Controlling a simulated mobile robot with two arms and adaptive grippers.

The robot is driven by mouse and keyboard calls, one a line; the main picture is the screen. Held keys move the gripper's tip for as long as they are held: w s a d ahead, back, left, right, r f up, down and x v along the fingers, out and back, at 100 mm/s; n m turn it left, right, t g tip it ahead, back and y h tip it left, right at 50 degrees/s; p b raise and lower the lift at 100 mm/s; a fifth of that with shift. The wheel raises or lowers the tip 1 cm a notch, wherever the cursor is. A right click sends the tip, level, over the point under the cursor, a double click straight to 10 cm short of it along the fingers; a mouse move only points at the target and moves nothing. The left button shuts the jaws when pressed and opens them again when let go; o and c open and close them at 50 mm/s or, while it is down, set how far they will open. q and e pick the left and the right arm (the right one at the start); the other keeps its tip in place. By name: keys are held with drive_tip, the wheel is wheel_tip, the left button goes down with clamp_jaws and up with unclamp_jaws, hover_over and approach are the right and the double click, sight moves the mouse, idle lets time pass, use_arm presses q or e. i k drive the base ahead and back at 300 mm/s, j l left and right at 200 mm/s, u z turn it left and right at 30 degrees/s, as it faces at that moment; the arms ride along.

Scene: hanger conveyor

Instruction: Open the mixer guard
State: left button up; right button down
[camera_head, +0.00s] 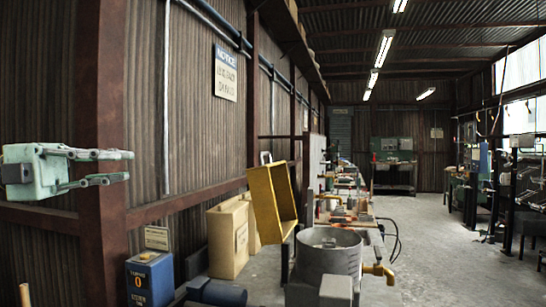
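The mixer is a grey round drum (328,254) at the lower middle, with its top open to view. A yellow box-like guard (264,207) stands raised and tilted at the drum's left rear, its hollow side facing right. My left gripper (130,166) is at the far left, pale green, with its two fingers pointing right and spread apart. It is empty and well left of the guard, touching nothing that I can see. My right gripper is not in view.
A rusty post (102,130) stands behind my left gripper. A blue counter box (150,278) is at the lower left, with tan cabinets (229,238) behind it. A yellow tap (379,271) sticks out right of the drum.

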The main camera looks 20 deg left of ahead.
sight(272, 200)
drive_tip(key=i, duration=1.55)
